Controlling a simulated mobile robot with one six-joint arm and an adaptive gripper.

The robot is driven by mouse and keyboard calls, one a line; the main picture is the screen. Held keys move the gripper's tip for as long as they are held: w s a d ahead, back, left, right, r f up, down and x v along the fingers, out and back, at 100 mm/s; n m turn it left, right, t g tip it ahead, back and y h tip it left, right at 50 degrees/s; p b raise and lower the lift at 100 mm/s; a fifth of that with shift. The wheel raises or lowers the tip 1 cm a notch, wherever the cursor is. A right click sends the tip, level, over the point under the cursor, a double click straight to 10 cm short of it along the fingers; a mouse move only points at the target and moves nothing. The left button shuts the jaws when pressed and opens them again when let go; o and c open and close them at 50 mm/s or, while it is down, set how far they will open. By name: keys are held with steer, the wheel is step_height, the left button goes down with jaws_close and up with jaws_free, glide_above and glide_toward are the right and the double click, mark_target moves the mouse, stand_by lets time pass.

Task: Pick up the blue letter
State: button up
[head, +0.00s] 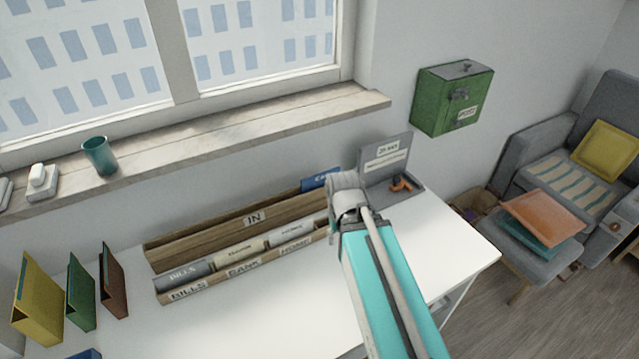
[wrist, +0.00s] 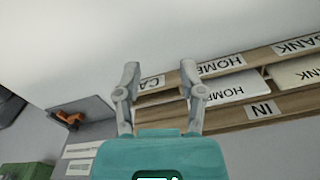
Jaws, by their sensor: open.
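A blue letter (head: 320,180) stands in the rear slot at the right end of the wooden sorter (head: 195,246), the slot marked IN. Only its upper part shows in the head view, beside my arm's grey end. I cannot make out the blue letter in the wrist view, where my gripper body covers part of the sorter. My gripper (wrist: 158,72) is open and empty, with its two fingers spread over the CA-labelled end of the sorter. In the head view the fingers are hidden behind my arm.
Pale folders stand in the sorter's front slots. A grey tray (head: 371,192) with an orange-handled item (head: 402,184) lies right of my arm. A green mailbox (head: 452,98) hangs on the wall. Coloured folders (head: 82,290) stand at the left. The desk front (head: 270,315) is clear.

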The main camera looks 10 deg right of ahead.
mark_target(310, 179)
steer(key=shift+d, duration=0.1)
steer(key=w+a+f+m+t+h+b, duration=0.1)
steer(key=w+a+m+h+b, duration=0.1)
steer(key=w, duration=0.6)
steer(key=w+a+f+m+h+b, duration=0.1)
steer(key=w+a+m+h+b, duration=0.2)
steer(key=w+m, duration=0.4)
steer(key=w+a+f+m+t+h+b, duration=0.1)
steer(key=w+a+m+h+b, duration=0.2)
steer(key=w, duration=0.7)
steer(key=shift+a+m+t, duration=0.3)
steer(key=shift+a+m, duration=0.6)
steer(key=shift+a, duration=0.05)
steer(key=shift+w+a+r+m+h, duration=0.15)
steer(key=shift+w+a+m+h, duration=0.15)
steer(key=shift+w+a+m, duration=0.1)
steer(key=shift+d, duration=0.1)
steer(key=shift+w+d, duration=0.35)
steer(key=shift+d, duration=0.8)
steer(key=shift+w+d, duration=0.35)
steer(key=shift+d, duration=0.75)
steer(key=shift+w+d, duration=0.35)
steer(key=shift+d, duration=0.8)
steer(key=shift+d, duration=0.1)
